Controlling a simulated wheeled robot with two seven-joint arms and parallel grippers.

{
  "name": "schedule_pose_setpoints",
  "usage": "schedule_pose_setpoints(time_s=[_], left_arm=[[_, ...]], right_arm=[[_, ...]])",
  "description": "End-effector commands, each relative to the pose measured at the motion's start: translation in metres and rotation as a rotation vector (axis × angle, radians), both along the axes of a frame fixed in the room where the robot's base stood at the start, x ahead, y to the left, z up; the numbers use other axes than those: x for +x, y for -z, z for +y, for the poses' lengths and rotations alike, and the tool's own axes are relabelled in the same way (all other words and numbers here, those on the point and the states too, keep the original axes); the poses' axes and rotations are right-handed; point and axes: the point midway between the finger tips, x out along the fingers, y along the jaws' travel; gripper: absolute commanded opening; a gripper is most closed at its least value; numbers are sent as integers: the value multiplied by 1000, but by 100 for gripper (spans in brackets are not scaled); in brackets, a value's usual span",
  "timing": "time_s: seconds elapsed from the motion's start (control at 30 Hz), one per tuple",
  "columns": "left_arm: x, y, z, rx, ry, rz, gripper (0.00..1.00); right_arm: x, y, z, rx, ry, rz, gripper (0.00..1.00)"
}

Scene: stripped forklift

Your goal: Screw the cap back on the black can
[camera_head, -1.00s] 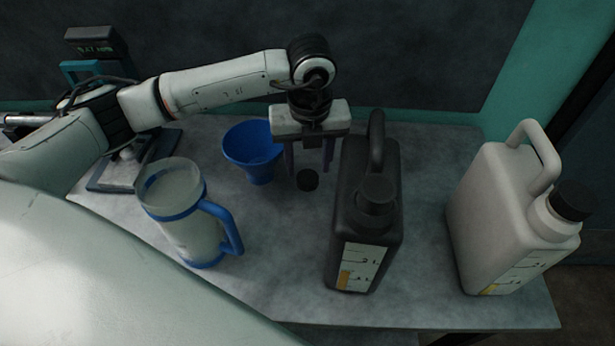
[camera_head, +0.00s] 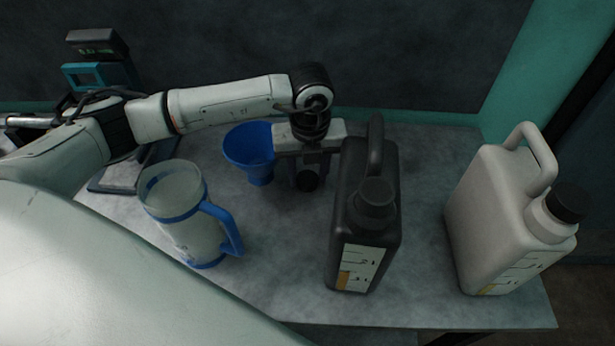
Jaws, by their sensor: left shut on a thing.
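The black can (camera_head: 349,232) stands upright on the table, with its handle at the back and its label facing me. Its round black neck (camera_head: 375,197) points up; whether the mouth is open is hard to tell. The small black cap (camera_head: 307,181) is just left of the can, low near the tabletop. My left gripper (camera_head: 308,172) points down behind and left of the can, its fingers shut on the cap. Whether the cap touches the table is unclear. My right gripper is not in view.
A blue funnel (camera_head: 248,152) stands close left of my left gripper. A clear jug with a blue handle (camera_head: 222,228) is nearer on the left. A white can with a black cap (camera_head: 478,220) stands at the right. A scale (camera_head: 104,187) is at the back left. The front middle table (camera_head: 285,270) is clear.

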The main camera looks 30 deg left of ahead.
Motion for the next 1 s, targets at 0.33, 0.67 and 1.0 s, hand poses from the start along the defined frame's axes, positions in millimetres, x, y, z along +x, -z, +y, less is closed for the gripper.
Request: schedule_pose_setpoints(time_s=[0.33, 0.67, 1.0], left_arm=[[1, -20, 0, -1, 0, -4, 20], [2, -82, 0, -1, -1, -6, 20], [1, -151, 0, -1, 0, -4, 20]], right_arm=[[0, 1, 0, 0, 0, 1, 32], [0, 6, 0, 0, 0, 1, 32], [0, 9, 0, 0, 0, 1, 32]])
